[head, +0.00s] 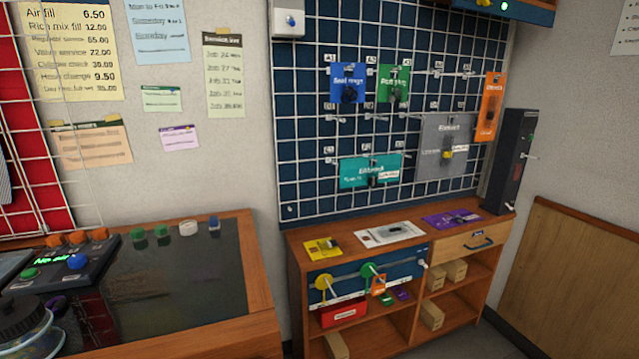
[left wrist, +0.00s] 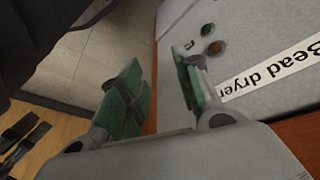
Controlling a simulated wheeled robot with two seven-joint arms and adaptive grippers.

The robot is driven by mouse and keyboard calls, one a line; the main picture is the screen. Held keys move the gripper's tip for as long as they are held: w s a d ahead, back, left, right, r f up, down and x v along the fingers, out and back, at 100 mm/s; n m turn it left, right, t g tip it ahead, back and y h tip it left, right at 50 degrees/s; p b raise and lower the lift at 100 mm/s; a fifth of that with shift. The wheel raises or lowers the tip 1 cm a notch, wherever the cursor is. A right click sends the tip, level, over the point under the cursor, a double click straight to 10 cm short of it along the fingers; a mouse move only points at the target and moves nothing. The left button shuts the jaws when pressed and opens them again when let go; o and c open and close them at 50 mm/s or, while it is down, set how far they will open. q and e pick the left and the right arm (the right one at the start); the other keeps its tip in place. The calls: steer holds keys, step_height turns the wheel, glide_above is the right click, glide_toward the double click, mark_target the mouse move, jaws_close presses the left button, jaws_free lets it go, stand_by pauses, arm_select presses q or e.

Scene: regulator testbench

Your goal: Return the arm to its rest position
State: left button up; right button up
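Neither of my grippers nor my arms shows in the head view. In the left wrist view my left gripper (left wrist: 160,92) has its two green-padded fingers spread apart with nothing between them. It is beside a grey machine labelled "Bead dryer" (left wrist: 262,40), which fills the right of that view. I cannot tell whether the gripper touches it. My right gripper is not in any view.
In the head view a workbench with a dark top (head: 180,275) stands at the left. A wooden shelf unit (head: 292,250) stands below a blue pegboard (head: 310,120) with hanging packets. Some floor shows between the unit and a wooden panel (head: 585,270).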

arm_select(q)
steer(key=s+a+f+g+y+p, duration=0.1)
steer(key=s+a+f+p, duration=0.3)
steer(key=p, duration=0.6)
steer(key=s+f+p, duration=0.2)
steer(key=f+p, duration=0.4)
steer(key=p, duration=0.4)
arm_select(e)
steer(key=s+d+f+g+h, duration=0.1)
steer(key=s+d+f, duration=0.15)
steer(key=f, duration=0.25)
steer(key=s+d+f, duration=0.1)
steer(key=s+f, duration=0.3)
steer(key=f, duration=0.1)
arm_select(q)
steer(key=s+a+p, duration=0.3)
steer(key=s+p, duration=0.5)
steer(key=s, duration=0.1)
steer(key=s+a+r+g+y+p, duration=0.1)
steer(key=s+a+p, duration=0.2)
steer(key=s+p, duration=0.6)
steer(key=shift+s+r+g, duration=0.2)
steer(key=shift+r+g, duration=0.1)
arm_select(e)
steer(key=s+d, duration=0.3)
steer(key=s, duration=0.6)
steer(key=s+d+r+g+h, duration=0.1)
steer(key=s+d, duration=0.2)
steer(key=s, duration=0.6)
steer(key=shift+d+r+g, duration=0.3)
